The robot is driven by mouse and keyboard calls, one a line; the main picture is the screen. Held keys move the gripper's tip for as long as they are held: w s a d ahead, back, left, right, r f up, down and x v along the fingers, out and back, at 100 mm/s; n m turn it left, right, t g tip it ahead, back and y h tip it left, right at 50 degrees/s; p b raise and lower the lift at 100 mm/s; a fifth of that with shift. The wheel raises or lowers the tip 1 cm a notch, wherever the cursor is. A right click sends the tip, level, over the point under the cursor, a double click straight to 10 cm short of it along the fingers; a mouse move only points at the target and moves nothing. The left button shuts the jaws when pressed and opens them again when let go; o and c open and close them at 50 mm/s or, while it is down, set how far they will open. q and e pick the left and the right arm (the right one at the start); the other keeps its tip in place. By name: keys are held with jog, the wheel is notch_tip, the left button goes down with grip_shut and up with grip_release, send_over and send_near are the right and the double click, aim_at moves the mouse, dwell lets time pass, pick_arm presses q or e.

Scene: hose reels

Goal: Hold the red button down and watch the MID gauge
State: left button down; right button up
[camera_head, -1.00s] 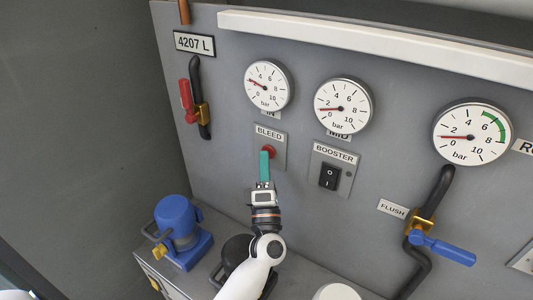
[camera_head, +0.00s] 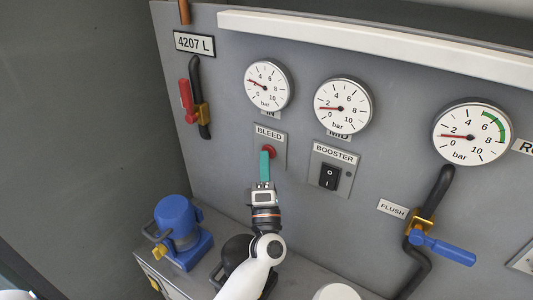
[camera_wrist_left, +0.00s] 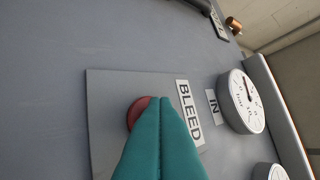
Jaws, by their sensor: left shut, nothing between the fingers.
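The red button (camera_head: 269,151) sits on a grey plate marked BLEED. My left gripper (camera_head: 265,153) is shut and empty, its teal fingertips over the button's lower left part. In the left wrist view the fingertips (camera_wrist_left: 162,102) overlap the red button (camera_wrist_left: 139,108) and hide much of it. They appear at or against it; how far it is pressed I cannot tell. The MID gauge (camera_head: 343,106) has a white dial in bar, its label partly covered by the rim. Its red needle points left, near 2. My right gripper is not in view.
The IN gauge (camera_head: 268,85) is left of MID, and a larger gauge with a green band (camera_head: 472,133) is far right. A BOOSTER switch (camera_head: 329,177), a red-handled valve (camera_head: 187,101) and a blue FLUSH valve handle (camera_head: 443,249) are nearby. A blue device (camera_head: 180,232) stands below.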

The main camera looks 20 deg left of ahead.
pick_arm(q)
jog(key=shift+s, duration=0.1)
dwell(0.8)
jog(key=shift+s+a, duration=0.1)
jog(key=shift+s, duration=0.7)
jog(key=s, duration=0.1)
jog(key=s+p, duration=0.1)
jog(key=s, duration=0.3)
jog(key=shift+a, duration=0.35)
jog(key=shift+f, duration=0.1)
